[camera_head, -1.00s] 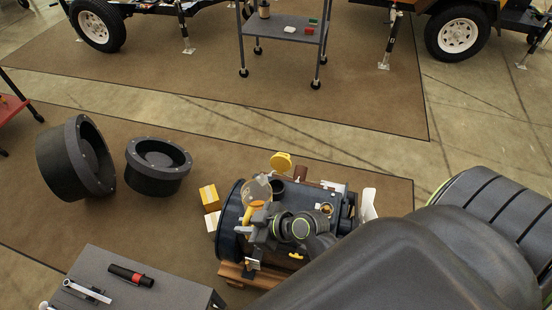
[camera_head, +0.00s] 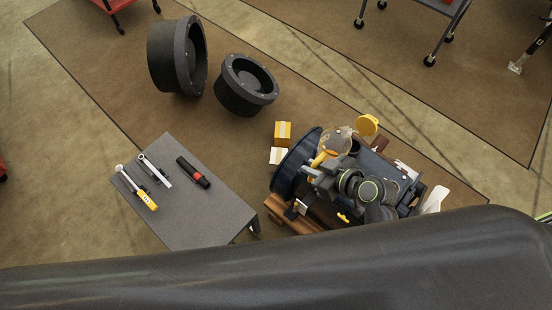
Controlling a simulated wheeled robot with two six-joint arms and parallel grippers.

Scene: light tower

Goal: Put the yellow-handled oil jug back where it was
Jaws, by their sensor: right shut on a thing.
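The oil jug (camera_head: 337,139) has a clear body and a yellow handle (camera_head: 319,160). It is at the engine-like machine (camera_head: 292,170), beside a dark round opening (camera_head: 354,147) and a raised yellow cap (camera_head: 368,124). My right gripper (camera_head: 318,170) is shut on the jug's handle, and its wrist covers part of the machine. The jug looks tilted towards the opening; I cannot tell whether its spout touches. My left gripper is out of view.
A grey table (camera_head: 205,212) at the left holds a wrench-like tool (camera_head: 155,170), a yellow-handled tool (camera_head: 140,190) and a black-and-red flashlight (camera_head: 193,172). Its right part is bare. Small boxes (camera_head: 282,132) and two black tubs (camera_head: 246,86) stand on the floor mat. My dark arm fills the front.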

